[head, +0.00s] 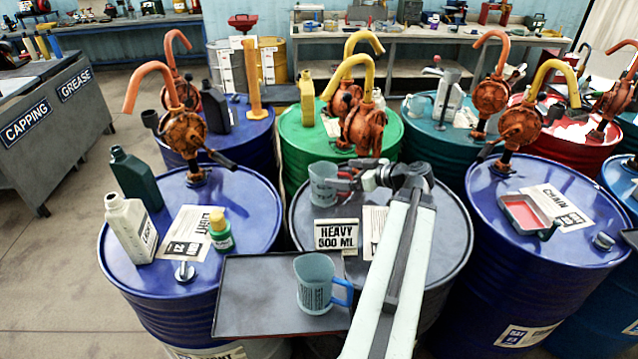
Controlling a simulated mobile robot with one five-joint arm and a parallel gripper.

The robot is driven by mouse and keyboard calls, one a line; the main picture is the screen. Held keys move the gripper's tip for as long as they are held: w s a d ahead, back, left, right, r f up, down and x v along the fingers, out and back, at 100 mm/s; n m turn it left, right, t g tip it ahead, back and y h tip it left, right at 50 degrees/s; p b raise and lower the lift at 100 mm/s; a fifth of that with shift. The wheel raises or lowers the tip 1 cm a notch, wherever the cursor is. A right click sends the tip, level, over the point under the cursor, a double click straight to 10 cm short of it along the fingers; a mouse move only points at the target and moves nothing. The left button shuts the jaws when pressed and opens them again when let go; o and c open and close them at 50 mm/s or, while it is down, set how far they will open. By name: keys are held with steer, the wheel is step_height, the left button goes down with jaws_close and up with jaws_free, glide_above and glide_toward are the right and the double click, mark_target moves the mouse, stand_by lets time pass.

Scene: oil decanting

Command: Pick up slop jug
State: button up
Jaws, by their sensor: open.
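Two translucent grey-blue jugs with printed scales are in the head view, and no readable label tells which is the slop jug. The far jug (322,184) stands upright on the dark grey drum (447,237). My gripper (345,180) is open at the right side of this jug, with red parts close to its wall. I cannot tell whether they touch it or are around a handle. The near jug (314,281) stands upright on the dark tray (245,285), its blue handle pointing right, apart from my gripper.
The left blue drum (178,272) carries bottles and an orange pump (184,130). A yellow-spouted pump (366,126) rises behind my gripper. The right blue drum (490,215) holds a red tray.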

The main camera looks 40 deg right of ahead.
mark_target(325, 173)
steer(key=b+x, duration=0.3)
steer(key=x, duration=0.4)
steer(key=shift+w+a+f, duration=0.1)
steer(key=shift+f, duration=0.15)
steer(key=shift+w, duration=0.25)
steer(key=shift+r, duration=0.1)
steer(key=c, duration=1.7)
step_height(325, 173, up, 10)
steer(key=p, duration=1)
steer(key=shift+c, duration=0.2)
